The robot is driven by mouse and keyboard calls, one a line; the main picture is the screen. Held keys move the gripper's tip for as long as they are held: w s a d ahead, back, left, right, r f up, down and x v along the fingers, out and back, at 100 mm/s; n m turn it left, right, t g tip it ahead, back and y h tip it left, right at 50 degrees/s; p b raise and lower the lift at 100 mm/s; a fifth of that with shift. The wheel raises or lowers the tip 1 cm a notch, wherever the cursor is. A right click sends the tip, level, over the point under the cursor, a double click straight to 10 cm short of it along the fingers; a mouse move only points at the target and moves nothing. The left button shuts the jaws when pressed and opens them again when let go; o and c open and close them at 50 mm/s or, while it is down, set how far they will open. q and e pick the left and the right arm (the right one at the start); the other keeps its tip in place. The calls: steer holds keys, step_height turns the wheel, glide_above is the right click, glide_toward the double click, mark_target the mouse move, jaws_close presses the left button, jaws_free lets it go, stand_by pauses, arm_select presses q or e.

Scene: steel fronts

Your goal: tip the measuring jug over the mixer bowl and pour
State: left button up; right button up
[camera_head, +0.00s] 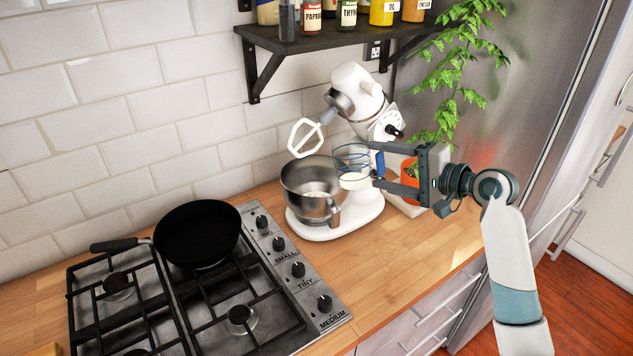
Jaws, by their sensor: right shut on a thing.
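The measuring jug (352,160) is clear with blue lines and a blue handle, and something white lies in its bottom. My right gripper (378,166) is shut on the jug's handle, reaching in from the right. The jug looks about upright, at the right rim of the mixer bowl in the picture. The steel mixer bowl (302,205) sits on the white stand mixer (335,226), with something pale inside. The mixer head (357,85) is tilted up, and its white beater (305,138) hangs left of the jug. My left gripper is not in view.
A black pan (198,233) sits on the gas hob (250,300) at left. A dark shelf (330,37) with jars is above the mixer. A leafy plant (455,70) in an orange pot stands behind my right gripper, beside the steel fridge (530,90). The counter front right is clear.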

steer(key=shift+f+y+b, duration=0.3)
steer(key=shift+b, duration=0.3)
steer(key=shift+w+r+p, duration=0.1)
steer(key=shift+r+p, duration=0.3)
steer(key=shift+p, duration=0.4)
steer(key=shift+f, duration=0.15)
step_height(320, 180, up, 3)
steer(key=p, duration=0.3)
steer(key=shift+f, duration=0.15)
